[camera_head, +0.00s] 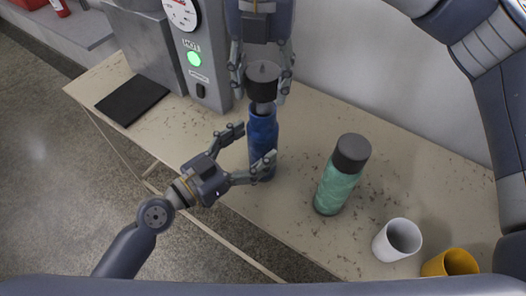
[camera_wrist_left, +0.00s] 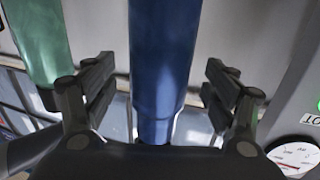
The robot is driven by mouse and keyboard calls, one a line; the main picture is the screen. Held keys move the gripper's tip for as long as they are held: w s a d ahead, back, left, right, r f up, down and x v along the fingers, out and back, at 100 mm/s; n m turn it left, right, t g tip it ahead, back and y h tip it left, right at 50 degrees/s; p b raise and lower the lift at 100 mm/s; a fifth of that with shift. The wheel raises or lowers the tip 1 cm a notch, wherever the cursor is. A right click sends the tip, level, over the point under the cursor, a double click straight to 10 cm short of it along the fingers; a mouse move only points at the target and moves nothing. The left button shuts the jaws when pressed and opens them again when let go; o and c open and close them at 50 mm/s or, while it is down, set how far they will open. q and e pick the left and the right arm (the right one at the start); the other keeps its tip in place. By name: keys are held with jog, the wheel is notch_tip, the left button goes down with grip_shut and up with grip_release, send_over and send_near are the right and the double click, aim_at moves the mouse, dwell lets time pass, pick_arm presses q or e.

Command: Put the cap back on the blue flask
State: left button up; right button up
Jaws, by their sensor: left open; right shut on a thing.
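The blue flask (camera_head: 262,140) stands upright on the counter. It also fills the middle of the left wrist view (camera_wrist_left: 163,60). My left gripper (camera_head: 255,150) is open, with its fingers on either side of the flask's body. In the left wrist view its fingers (camera_wrist_left: 160,92) show gaps to the flask. My right gripper (camera_head: 262,78) comes from above and is shut on the dark cap (camera_head: 262,80). The cap is over the flask's mouth, with a grey narrower part below it; whether it touches the flask I cannot tell.
A green flask (camera_head: 337,188) with a dark cap stands to the right; it also shows in the left wrist view (camera_wrist_left: 40,40). A white cup (camera_head: 398,240) and a yellow cup (camera_head: 452,262) are at the front right. A hot-water machine (camera_head: 200,60) and black mat (camera_head: 132,99) are left.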

aim_at(262, 102)
pick_arm(q)
jog(key=shift+x, duration=1.65)
jog(key=c, duration=1.6)
pick_arm(e)
jog(key=shift+f, duration=2.45)
jog(key=shift+f, duration=0.9)
jog(key=shift+f, duration=0.55)
